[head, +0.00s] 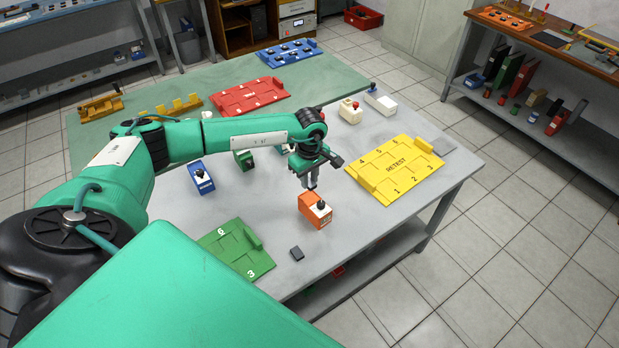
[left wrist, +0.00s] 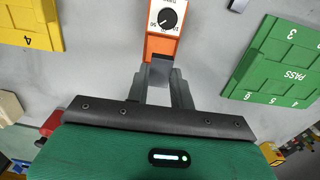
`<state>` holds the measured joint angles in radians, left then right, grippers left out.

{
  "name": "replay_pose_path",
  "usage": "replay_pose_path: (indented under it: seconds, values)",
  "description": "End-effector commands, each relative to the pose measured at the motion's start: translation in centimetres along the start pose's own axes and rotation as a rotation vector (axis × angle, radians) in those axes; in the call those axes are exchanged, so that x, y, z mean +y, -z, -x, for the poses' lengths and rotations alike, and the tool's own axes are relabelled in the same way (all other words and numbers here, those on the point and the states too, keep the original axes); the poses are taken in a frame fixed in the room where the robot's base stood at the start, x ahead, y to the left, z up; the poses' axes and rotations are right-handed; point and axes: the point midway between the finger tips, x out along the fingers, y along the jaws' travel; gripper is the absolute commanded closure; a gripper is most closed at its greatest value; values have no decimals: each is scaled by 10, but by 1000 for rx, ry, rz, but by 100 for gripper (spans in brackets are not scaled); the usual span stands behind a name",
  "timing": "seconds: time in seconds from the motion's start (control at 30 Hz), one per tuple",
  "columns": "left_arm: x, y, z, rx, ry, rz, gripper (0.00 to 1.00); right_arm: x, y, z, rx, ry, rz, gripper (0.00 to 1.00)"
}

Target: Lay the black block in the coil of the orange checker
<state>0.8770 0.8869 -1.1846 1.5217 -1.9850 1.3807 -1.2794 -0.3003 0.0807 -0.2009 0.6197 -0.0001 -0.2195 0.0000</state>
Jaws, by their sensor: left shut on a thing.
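The orange checker (head: 312,209) is an orange box with a white face and a black dial knob. It is at the middle of the grey table, and shows at the top of the left wrist view (left wrist: 151,30). The small black block (head: 297,254) lies on the table nearer me, apart from the checker. My right gripper is not in view.
The green PASS tray (head: 228,250) lies left of the block. The yellow RETEST tray (head: 395,172) lies to the right. Blue (head: 202,176), green (head: 243,158), cream (head: 350,112) and white (head: 380,101) checkers stand farther back. The table around the black block is mostly clear.

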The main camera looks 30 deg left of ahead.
Motion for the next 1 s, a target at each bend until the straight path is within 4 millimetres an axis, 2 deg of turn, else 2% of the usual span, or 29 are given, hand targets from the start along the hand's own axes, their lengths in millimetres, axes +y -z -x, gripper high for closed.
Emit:
replay_pose_path:
  seconds: [0.17, 0.7, 1.0]
  values:
    - [0, 0, -6, 0, 0, 0, 97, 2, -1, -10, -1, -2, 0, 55]
    - [0, 0, -49, 0, 0, 1, 97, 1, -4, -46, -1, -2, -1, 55]
    - [0, 0, -56, 0, 0, 0, 97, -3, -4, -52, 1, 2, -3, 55]
